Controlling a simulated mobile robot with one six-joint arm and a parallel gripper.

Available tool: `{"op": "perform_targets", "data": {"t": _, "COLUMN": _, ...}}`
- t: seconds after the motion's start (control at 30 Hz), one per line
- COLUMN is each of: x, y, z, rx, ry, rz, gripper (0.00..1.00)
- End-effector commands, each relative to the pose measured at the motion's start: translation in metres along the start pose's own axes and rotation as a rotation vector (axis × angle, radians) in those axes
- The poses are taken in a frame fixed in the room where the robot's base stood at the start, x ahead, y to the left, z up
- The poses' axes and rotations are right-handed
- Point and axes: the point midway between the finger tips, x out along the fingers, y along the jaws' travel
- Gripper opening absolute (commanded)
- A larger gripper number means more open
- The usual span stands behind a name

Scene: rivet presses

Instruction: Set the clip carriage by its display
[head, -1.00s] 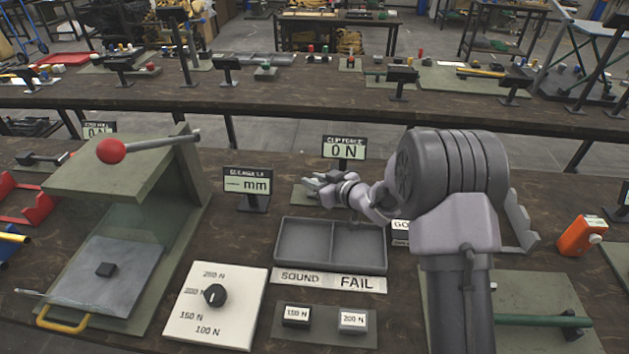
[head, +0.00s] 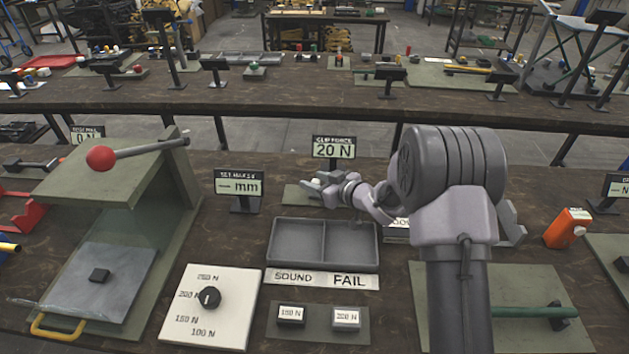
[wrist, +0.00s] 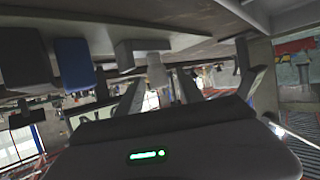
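The clip force display (head: 334,147) stands behind my gripper and reads 20 N. My gripper (head: 316,188) is low over a small green-grey plate (head: 292,194) in front of this display. A small pale part shows at its fingertips, but the clip carriage cannot be made out clearly in the head view. The wrist view shows a pale knob (wrist: 157,72) close to the fingers, a grey block (wrist: 140,52) and a blue block (wrist: 73,62). Whether the fingers are closed on the knob is unclear.
A two-part grey tray (head: 323,243) marked SOUND and FAIL lies in front of my gripper. A dial panel (head: 230,310) and two labelled blocks lie nearer. A press with a red-knobbed lever (head: 101,158) stands left. An orange device (head: 568,228) lies right.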

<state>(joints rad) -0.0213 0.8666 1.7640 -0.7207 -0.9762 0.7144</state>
Motion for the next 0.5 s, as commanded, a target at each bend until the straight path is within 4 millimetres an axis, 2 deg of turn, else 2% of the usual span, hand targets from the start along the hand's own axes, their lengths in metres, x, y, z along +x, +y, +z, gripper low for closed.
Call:
{"op": "perform_targets", "data": {"t": 0.33, "x": -0.005, "y": 0.0, "z": -0.001, "rx": 0.001, "ry": -0.001, "rz": 0.001, "gripper": 0.44}}
{"op": "perform_targets", "data": {"t": 0.43, "x": -0.024, "y": 0.001, "z": -0.002, "rx": 0.004, "ry": -0.002, "rz": 0.002, "gripper": 0.44}}
{"op": "perform_targets", "data": {"t": 0.5, "x": -0.043, "y": 0.001, "z": -0.004, "rx": 0.003, "ry": -0.001, "rz": 0.003, "gripper": 0.44}}
